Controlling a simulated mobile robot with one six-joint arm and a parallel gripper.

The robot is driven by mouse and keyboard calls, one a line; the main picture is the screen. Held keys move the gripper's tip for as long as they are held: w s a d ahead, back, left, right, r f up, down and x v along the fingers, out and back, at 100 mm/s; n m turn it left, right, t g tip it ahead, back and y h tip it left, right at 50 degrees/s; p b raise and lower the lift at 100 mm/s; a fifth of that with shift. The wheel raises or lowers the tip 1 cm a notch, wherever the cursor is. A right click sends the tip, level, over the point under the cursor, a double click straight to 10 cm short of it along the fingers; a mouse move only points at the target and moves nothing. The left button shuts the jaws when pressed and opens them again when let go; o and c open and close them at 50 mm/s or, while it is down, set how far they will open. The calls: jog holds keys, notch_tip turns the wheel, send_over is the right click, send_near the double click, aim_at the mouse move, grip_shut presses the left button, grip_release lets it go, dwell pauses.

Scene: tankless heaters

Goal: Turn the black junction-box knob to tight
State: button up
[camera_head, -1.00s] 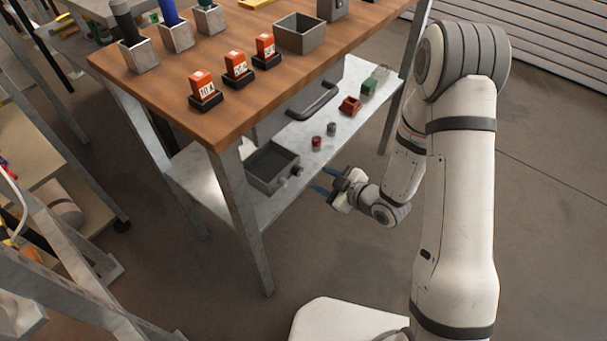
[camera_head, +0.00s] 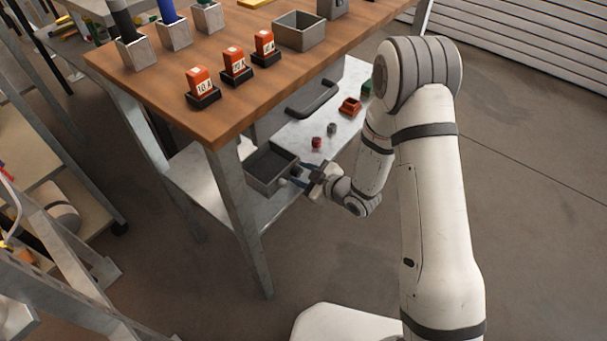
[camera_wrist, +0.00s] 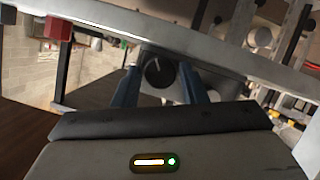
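The grey open-topped junction box (camera_head: 270,168) sits on the lower shelf, near the front leg of the bench. Round knobs show on its front side, small and partly hidden by my gripper in the head view. In the wrist view, a round black knob (camera_wrist: 158,71) with a pale pointer line lies between the blue fingers. My gripper (camera_head: 300,175) is at the front of the box; it also shows in the wrist view (camera_wrist: 159,75). Its fingers are apart, with gaps on both sides of the knob. I cannot tell how far the fingertips reach along it.
A red cap (camera_head: 316,142), a grey cap (camera_head: 331,129) and a red-brown block (camera_head: 350,106) stand on the shelf (camera_head: 300,133) beyond the gripper. The wooden bench top (camera_head: 195,118) overhangs the shelf, with a metal leg (camera_head: 238,210) left of the box. Floor to the right is open.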

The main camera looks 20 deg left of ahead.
jog(key=c, duration=0.6)
jog(key=shift+w+r+m+g+p, duration=0.15)
jog(key=shift+m+g+p, duration=0.25)
jog(key=shift+m+p, duration=0.25)
jog(key=shift+m+g+y+p, duration=0.4)
jog(key=shift+m+g+p, duration=0.25)
jog(key=shift+m, duration=0.2)
jog(key=o, duration=0.7)
jog(key=shift+d, duration=0.1)
jog(key=p+v, duration=0.1)
jog(key=v, duration=0.6)
jog(key=shift+s+d+p, duration=0.25)
jog(key=shift+d+p, duration=0.1)
